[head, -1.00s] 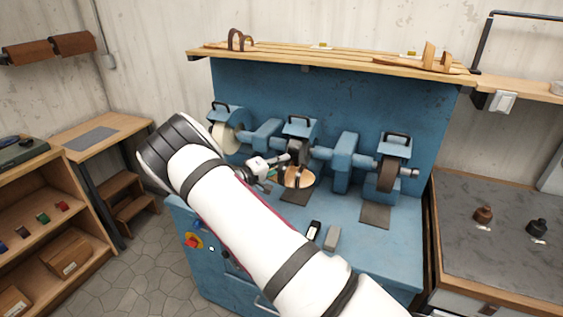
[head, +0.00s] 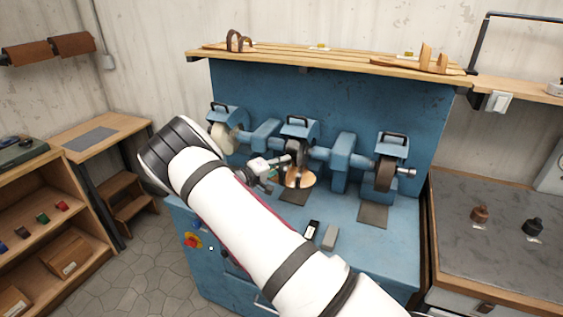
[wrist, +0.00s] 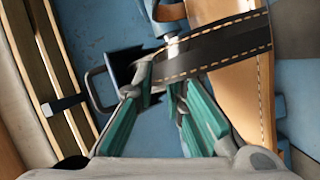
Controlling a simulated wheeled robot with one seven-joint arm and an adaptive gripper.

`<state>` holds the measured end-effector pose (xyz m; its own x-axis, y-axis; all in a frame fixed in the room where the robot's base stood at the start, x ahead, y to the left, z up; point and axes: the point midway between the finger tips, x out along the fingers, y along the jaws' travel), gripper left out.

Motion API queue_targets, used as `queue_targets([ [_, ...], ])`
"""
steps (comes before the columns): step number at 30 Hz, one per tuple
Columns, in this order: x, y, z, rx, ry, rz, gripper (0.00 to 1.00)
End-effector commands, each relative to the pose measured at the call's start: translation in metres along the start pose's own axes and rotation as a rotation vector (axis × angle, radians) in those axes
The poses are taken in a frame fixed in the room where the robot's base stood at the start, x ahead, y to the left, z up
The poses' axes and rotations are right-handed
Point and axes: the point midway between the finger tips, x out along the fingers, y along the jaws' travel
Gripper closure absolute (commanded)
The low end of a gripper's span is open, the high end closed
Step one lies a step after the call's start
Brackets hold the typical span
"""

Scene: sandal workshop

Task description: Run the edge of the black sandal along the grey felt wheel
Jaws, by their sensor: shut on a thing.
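The black-strapped sandal with a tan sole (head: 304,181) hangs just below the dark middle wheel (head: 297,149) of the blue machine. My gripper (head: 266,169) reaches it from the left. In the wrist view, the teal fingers of my gripper (wrist: 165,80) are shut on the end of the sandal's black, stitched strap (wrist: 222,46). The tan sole (wrist: 250,105) stands to the right of the fingers. A pale wheel (head: 221,138) sits at the left and a dark brown wheel (head: 385,176) at the right. I cannot tell whether the sandal touches the middle wheel.
A wooden slatted shelf (head: 330,58) runs above the wheels. A dark-topped counter (head: 510,250) with two small bottles stands at the right. Open wooden shelves (head: 75,215) stand at the left.

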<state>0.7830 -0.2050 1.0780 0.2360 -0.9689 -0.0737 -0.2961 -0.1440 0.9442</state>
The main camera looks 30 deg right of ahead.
Motion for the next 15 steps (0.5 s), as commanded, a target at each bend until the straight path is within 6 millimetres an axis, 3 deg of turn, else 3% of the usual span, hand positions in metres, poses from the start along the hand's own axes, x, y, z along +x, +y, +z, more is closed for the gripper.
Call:
queue_targets([
  [15,0.0047,0.0032,0.0061,0.001,-0.001,0.003,1.00],
])
